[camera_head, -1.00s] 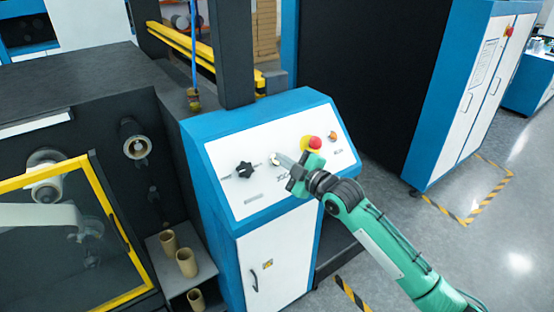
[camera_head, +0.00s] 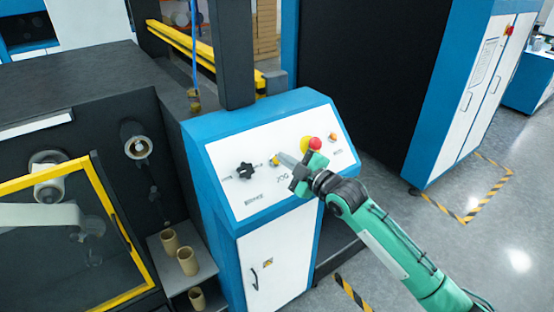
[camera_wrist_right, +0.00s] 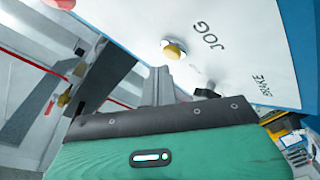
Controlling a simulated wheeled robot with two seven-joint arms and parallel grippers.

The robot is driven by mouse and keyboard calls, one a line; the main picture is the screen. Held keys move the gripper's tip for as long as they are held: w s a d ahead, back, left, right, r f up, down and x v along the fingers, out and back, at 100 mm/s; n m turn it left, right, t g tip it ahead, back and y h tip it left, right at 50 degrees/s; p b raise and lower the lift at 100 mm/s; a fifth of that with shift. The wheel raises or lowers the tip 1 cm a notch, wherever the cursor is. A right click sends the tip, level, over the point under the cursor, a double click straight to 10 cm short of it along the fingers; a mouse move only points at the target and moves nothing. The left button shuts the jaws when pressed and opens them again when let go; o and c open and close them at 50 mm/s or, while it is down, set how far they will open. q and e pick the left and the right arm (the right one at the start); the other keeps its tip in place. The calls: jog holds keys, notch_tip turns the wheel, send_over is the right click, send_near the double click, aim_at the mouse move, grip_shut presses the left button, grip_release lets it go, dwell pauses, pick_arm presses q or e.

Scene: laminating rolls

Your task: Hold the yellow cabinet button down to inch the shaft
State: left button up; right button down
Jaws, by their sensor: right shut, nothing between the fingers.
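The yellow button (camera_head: 274,160) sits on the sloped white panel of the blue cabinet (camera_head: 226,217), between a black knob and the red stop button. It also shows in the wrist view (camera_wrist_right: 174,50), in a pale ring beside the printed word JOG. My right gripper (camera_head: 282,158) is shut and empty. Its fingertips (camera_wrist_right: 159,72) point at the panel and are just beside the yellow button, to its right in the head view. They appear apart from it, with a small gap in the wrist view. My left gripper is not in view.
The black knob (camera_head: 244,171) is left of the yellow button. The red stop button (camera_head: 315,143) on its yellow base and an orange button (camera_head: 333,136) are to the right, close to my gripper. Cardboard cores (camera_head: 187,262) stand on a shelf at the lower left.

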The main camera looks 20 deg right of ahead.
jog(key=shift+r, duration=0.1)
jog(key=shift+s+r+p, duration=0.15)
jog(key=shift+r+p, duration=0.05)
jog(key=shift+p, duration=0.1)
jog(key=s+r+p, duration=0.1)
jog(key=s+d+r+p, duration=0.1)
jog(key=s+r, duration=0.1)
jog(key=shift+d+p, duration=0.1)
jog(key=shift+p, duration=0.3)
dwell(0.3)
